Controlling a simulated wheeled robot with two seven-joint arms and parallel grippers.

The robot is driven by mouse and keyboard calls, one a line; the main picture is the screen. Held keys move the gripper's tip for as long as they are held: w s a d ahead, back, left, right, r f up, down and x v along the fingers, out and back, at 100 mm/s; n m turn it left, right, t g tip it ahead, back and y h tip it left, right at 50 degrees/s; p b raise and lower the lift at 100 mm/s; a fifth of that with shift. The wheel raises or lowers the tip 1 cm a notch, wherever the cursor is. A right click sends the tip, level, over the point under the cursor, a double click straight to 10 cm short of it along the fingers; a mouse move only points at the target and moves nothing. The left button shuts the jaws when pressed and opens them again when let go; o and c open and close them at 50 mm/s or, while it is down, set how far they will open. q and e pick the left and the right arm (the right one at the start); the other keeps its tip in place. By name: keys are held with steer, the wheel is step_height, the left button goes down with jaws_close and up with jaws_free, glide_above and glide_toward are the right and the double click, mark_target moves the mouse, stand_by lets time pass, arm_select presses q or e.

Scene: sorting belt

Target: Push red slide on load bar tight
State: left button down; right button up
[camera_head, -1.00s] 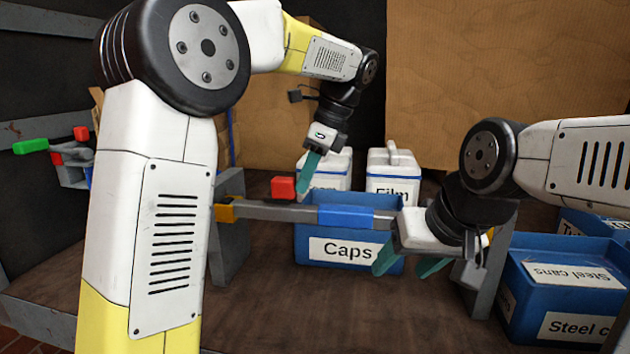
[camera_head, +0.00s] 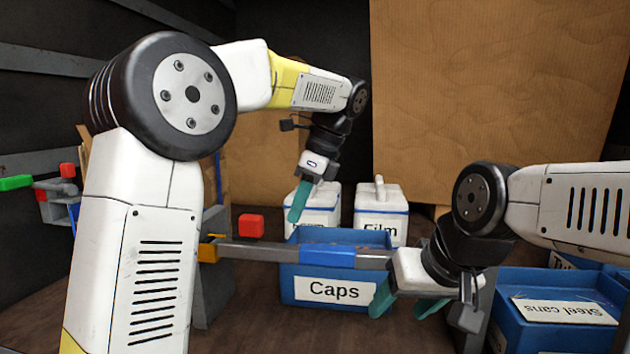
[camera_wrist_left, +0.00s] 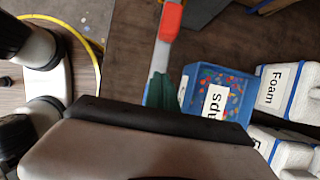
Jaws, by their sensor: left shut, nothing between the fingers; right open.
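The red slide (camera_head: 250,226) is a small red block at the left part of the grey load bar (camera_head: 240,252), near the bar's orange left end piece (camera_head: 208,248). It also shows in the left wrist view (camera_wrist_left: 170,20), at the bar's upper end. A blue slide (camera_head: 327,256) sits further right on the bar. My left gripper (camera_head: 294,214) is shut and empty, its teal fingers pointing down right of the red slide with a gap between. My right gripper (camera_head: 405,303) is open and empty by the bar's right end, partly hiding it.
A blue Caps bin (camera_head: 288,292) stands behind the bar, with white Foam (camera_head: 313,212) and Film (camera_head: 381,212) containers beyond. A blue Steel cans bin (camera_head: 560,335) is at right. A grey stand (camera_head: 215,290) holds the bar's left end, partly hidden by my arm.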

arm_select(q)
steer(key=v, duration=0.7)
steer(key=shift+a+r, duration=0.15)
steer(key=shift+r, duration=0.2)
